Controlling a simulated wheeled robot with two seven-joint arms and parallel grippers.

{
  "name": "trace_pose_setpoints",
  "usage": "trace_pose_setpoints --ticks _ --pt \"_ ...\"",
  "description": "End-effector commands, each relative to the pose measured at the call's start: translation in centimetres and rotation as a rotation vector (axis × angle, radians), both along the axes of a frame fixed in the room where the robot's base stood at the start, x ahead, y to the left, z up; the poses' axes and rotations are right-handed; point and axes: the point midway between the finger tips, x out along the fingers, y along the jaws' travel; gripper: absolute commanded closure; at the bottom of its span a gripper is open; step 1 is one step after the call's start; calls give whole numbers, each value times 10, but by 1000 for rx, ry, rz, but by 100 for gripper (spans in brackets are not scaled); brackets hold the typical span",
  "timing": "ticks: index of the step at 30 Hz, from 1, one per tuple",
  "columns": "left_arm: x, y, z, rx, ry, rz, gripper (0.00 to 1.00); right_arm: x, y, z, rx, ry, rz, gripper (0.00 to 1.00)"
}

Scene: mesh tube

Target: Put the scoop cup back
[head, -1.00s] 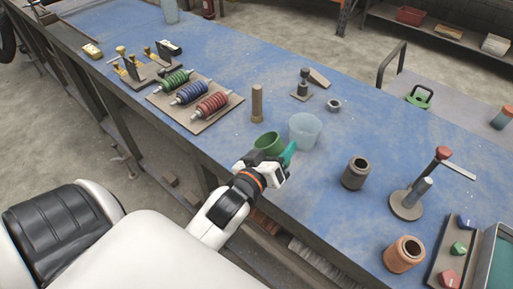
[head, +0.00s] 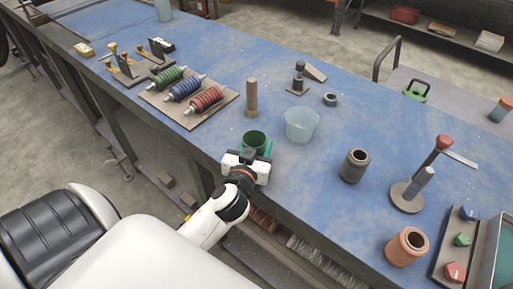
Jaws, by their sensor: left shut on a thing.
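A small dark green cup (head: 255,138), which I take to be the scoop cup, stands upright with its open mouth up, near the front edge of the blue bench. My left gripper (head: 254,149) is at the cup's near side, with teal fingers on either side of it, shut on it. The gripper hides the cup's lower part, so I cannot tell whether its base touches the bench. A translucent pale cup (head: 301,125) stands just to the right, apart from the green cup. My right gripper is not in view.
On the blue bench (head: 325,205), a wooden-handled brush (head: 251,98) stands behind the green cup. A board with three coils (head: 189,92) lies to the left. A dark jar (head: 355,166), a copper-coloured jar (head: 406,246) and a red-topped stand (head: 408,194) are to the right.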

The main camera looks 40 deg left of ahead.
Motion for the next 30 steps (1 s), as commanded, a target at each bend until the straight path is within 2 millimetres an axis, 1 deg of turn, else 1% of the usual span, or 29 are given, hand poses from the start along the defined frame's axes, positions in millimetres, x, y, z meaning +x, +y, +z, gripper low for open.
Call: trace_pose_setpoints --ticks 1,2,9,12,13,16,17,24,27,30 --pt "0 0 -5 1 1 0 77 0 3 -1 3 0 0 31" --pt "0 0 -6 0 1 0 77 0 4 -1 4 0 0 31" --pt "0 0 -6 -1 0 -1 77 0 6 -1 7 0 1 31" --pt "0 0 -10 -2 -1 -1 77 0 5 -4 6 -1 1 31" --pt "0 0 -9 -1 0 -1 48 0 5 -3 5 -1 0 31" --pt "0 0 -8 -1 0 -1 31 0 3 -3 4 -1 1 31" --pt "0 0 -8 -1 0 -1 29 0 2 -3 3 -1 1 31" --pt "0 0 -8 -1 0 -1 29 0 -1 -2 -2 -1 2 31" --pt "-1 -1 -4 0 0 -1 29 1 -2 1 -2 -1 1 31" --pt "-13 -5 -6 -4 1 -2 29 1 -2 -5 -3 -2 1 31"
